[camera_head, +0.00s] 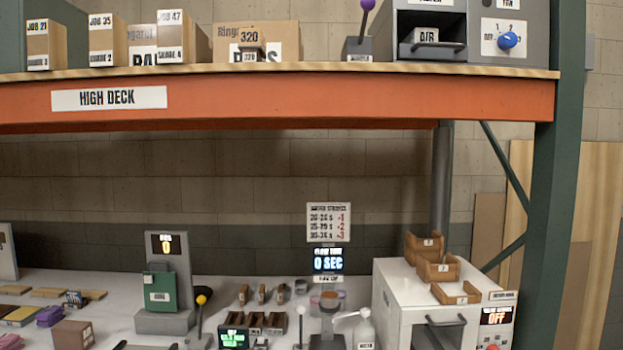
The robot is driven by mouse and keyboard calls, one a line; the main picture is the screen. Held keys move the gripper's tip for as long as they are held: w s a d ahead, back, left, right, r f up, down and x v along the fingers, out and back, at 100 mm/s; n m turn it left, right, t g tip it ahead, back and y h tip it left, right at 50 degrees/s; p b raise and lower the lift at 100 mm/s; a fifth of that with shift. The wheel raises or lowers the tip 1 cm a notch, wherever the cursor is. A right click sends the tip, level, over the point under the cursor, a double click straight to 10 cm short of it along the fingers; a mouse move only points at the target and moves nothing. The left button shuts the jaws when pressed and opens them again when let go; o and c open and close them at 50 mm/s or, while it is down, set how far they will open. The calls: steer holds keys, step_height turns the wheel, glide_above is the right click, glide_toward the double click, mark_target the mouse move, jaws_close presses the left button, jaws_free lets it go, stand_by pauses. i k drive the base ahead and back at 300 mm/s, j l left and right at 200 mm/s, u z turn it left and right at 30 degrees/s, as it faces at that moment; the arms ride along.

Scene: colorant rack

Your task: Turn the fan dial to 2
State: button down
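The fan dial (508,40) is a blue knob on a white plate at the top right. It is on the front of a grey cabinet (482,48) standing on the high deck. A label above the dial, cut by the top edge, appears to read FAN. Small marks surround the knob, but they are too blurred to read surely, and I cannot tell which mark the knob points at. My gripper is not in view, and nothing is seen touching the dial.
The orange deck beam (290,100) and green upright (560,200) frame the dial's cabinet. Left of the dial are a drawer handle (438,47) and a purple-knobbed lever (360,35). Boxes (255,38) stand farther left. The lower bench is crowded, with a white oven-like unit (400,295).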

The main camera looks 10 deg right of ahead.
mark_target(508, 40)
steer(key=z, duration=1.3)
steer(key=l, duration=0.2)
steer(key=i+u, duration=0.05)
